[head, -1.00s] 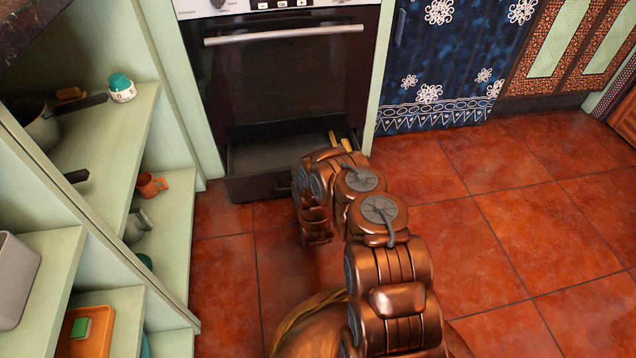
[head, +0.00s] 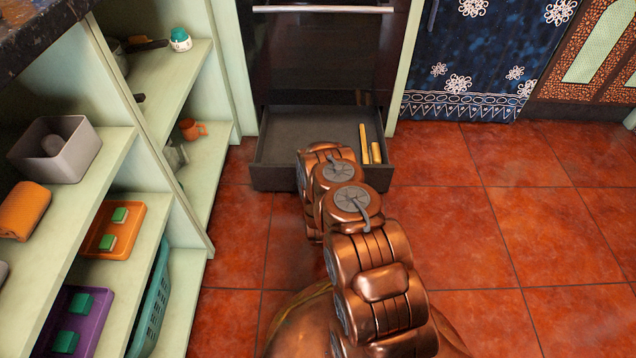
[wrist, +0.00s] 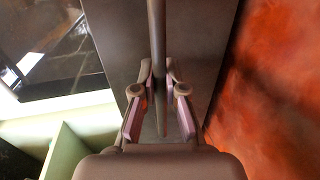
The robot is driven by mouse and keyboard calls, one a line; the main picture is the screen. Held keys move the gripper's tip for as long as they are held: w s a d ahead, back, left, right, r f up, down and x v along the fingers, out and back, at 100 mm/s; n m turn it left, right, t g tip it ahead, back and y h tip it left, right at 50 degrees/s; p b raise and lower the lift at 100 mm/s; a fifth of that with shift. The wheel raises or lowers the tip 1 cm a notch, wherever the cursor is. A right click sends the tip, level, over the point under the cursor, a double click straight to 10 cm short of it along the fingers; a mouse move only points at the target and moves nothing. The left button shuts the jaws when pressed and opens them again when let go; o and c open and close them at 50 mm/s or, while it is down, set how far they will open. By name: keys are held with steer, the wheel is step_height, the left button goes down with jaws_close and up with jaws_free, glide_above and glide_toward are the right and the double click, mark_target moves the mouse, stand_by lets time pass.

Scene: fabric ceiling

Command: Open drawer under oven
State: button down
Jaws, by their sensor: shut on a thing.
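The drawer (head: 285,124) under the oven is pulled out, with its dark floor showing in the head view. Two yellow items (head: 364,142) lie inside it at the right. The black oven (head: 325,55) stands above with its door shut. In the wrist view my gripper (wrist: 161,95) is shut on the drawer's bar handle (wrist: 157,45), one finger on each side of it. The drawer front (wrist: 115,35) lies behind the handle. In the head view my arm hides the gripper and the handle.
Open green shelves (head: 190,215) stand close on the left, holding trays, a grey bin (head: 85,165) and an orange mug (head: 192,129). A blue patterned cabinet (head: 465,60) is at the back right. The red tiled floor (head: 500,200) at right is clear.

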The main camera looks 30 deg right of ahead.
steer(key=shift+a, duration=0.15)
steer(key=c, duration=1.2)
jaws_free()
steer(key=v, duration=1.2)
steer(key=shift+s, duration=0.1)
